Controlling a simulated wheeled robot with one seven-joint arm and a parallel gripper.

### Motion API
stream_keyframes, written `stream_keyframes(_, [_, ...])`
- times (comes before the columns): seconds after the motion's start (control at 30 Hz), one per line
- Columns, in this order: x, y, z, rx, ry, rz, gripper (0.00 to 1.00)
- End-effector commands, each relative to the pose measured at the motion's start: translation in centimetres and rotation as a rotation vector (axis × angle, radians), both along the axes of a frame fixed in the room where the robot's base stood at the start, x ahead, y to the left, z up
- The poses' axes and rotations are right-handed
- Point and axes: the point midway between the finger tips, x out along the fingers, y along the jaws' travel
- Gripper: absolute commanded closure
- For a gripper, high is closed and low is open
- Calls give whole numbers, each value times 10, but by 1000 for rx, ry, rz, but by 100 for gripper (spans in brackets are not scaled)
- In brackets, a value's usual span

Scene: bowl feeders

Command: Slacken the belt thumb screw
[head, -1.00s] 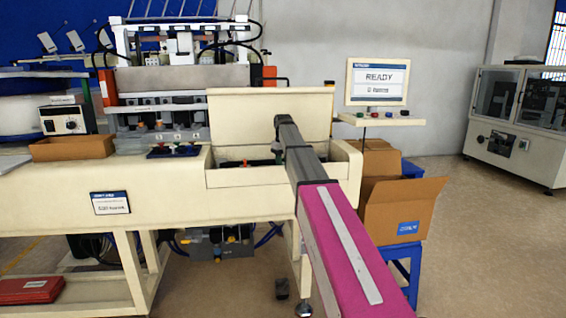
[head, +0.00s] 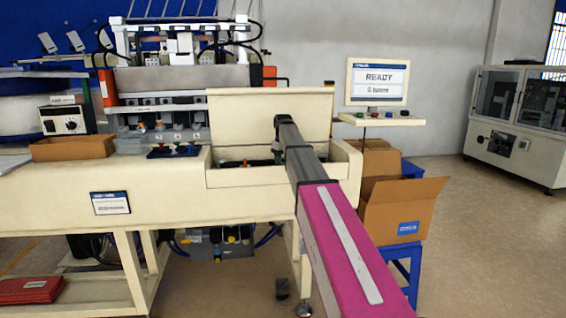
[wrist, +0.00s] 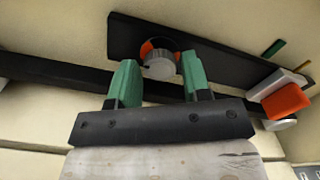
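In the wrist view, a grey round knob, which looks like the belt thumb screw (wrist: 159,66), stands on a black plate (wrist: 125,37), with orange showing around it. My gripper (wrist: 157,76) is open, its two green fingers apart on the left and right of the knob. The fingertips reach about level with the knob, and a gap shows on both sides. I cannot tell whether they touch it.
In the wrist view, an orange block (wrist: 286,98) on a pale bracket sits right of my gripper. A dark bar (wrist: 45,74) runs behind the fingers. In the head view, the raised cream lid (head: 235,112) stands behind my arm, and a screen (head: 377,80) reads READY.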

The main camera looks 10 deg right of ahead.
Motion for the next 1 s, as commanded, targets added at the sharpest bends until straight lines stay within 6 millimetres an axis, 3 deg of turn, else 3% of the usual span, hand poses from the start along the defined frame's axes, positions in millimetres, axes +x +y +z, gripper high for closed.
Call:
stream_keyframes(0.27, [0,0,15,0,-1,0,56])
stream_keyframes(0.7, [1,0,91,0,-1,0,56])
stream_keyframes(1.0, [0,0,108,0,1,0,56])
